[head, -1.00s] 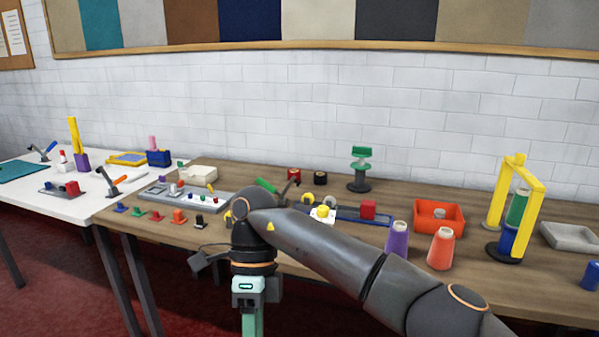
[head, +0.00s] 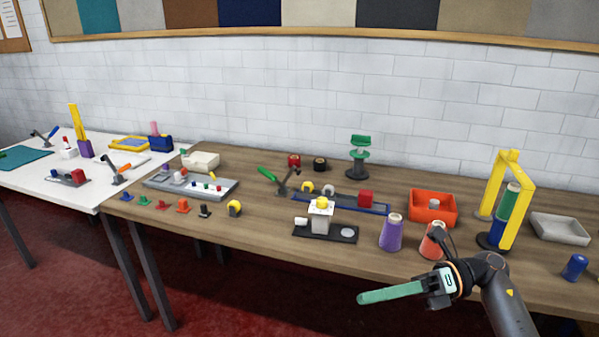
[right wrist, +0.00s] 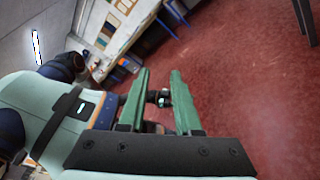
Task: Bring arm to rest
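My right gripper (head: 364,298) is in front of the wooden table's front edge, at the lower right of the head view, with its green fingers pointing left. In the right wrist view its two green fingers (right wrist: 161,74) stand apart with a clear gap. Nothing is held between them; the red floor and a dark, unclear thing show behind the gap. My left gripper is not in the head view.
The wooden table (head: 270,232) carries a purple cone (head: 391,233), an orange cone (head: 432,242) close behind my right arm, a red-orange tray (head: 432,207) and a yellow stand (head: 515,205). Red floor (head: 240,300) lies clear left of the gripper.

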